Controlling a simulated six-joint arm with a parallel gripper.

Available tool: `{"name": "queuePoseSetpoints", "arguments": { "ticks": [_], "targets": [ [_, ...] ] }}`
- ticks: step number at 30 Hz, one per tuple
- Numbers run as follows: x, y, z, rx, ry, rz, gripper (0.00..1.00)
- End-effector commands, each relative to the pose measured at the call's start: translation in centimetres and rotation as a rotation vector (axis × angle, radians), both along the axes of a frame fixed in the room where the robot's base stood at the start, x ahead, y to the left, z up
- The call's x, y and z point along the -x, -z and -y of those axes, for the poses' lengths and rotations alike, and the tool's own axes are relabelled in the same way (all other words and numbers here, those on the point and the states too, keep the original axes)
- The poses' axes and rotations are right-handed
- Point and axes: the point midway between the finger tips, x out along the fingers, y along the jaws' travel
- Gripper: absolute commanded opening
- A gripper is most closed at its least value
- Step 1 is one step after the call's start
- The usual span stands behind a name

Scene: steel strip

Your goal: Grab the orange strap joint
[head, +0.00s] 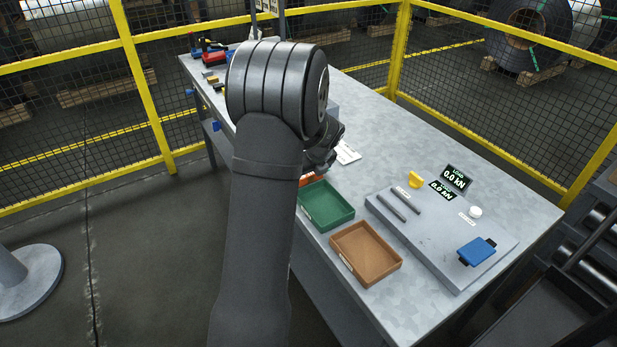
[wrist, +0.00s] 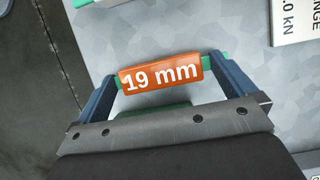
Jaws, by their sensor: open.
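The orange strap joint (wrist: 160,76), marked "19 mm", lies crosswise between the fingers of my gripper (wrist: 162,69) in the wrist view. Short green pieces show at both of its ends, close to the blue-grey fingers. The gripper is open, with one finger at each end of the joint. I cannot tell whether the fingers touch it. In the head view my gripper (head: 321,160) is over the bench behind the green tray, its fingertips mostly hidden by my arm. An orange patch (head: 312,180), probably the joint, shows just below it.
The green tray (head: 304,221) and brown tray (head: 336,258) stand along the bench's near edge. A grey plate (head: 440,250) with rods, a blue block (head: 477,251) and load displays (head: 455,177) is to the right. The bench (head: 400,150) is clear behind it.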

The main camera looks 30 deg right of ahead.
Motion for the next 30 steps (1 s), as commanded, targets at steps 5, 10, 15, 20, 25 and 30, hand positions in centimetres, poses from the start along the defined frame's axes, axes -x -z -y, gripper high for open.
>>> {"name": "queuePoseSetpoints", "arguments": {
  "ticks": [5, 10, 15, 20, 25, 30],
  "targets": [
    [0.0, 0.0, 0.0, 0.0, 0.0, 0.0, 0.74],
    [0.0, -0.1, 0.0, 0.0, 0.0, 0.0, 0.58],
    [0.0, -0.1, 0.0, 0.0, 0.0, 0.0, 0.58],
    [0.0, -0.9, 0.0, 0.001, -0.001, 0.001, 0.58],
    [-0.1, -3.3, 0.1, 0.004, -0.001, 0.004, 0.58],
    [2.7, -5.8, 1.0, 0.001, 0.006, 0.002, 0.58]
  ]
}}
